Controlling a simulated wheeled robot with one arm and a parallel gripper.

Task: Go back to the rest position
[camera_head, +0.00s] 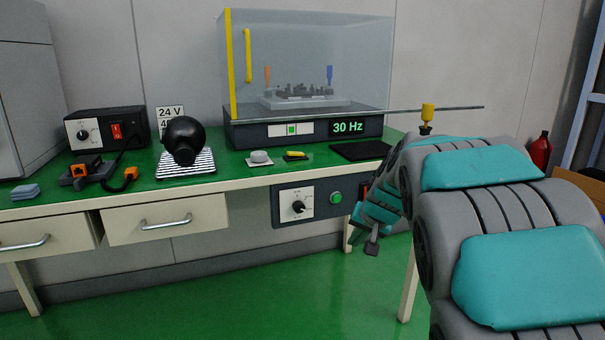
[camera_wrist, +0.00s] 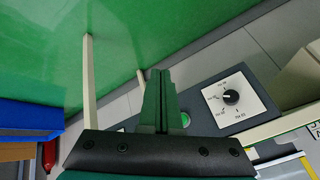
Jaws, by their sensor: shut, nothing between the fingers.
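My gripper (camera_head: 371,246) hangs low in front of the bench, right of the control panel, in the head view. My grey arm with teal pads fills the right of that view. In the wrist view my gripper (camera_wrist: 159,75) shows its fingers together, with nothing seen between them. Beyond the fingers there is the green floor and the panel with a dial (camera_wrist: 231,96). A green button (camera_wrist: 185,119) shows just right of the fingers. The gripper looks apart from the panel, though the exact gap cannot be told.
The green bench (camera_head: 225,184) carries a clear enclosure (camera_head: 310,60) with a yellow handle, a black lamp-like object (camera_head: 184,139) and a power box (camera_head: 106,129). A rod with a yellow knob (camera_head: 427,111) stands near my arm. A red extinguisher (camera_head: 540,151) is at right. The floor (camera_head: 230,295) is clear.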

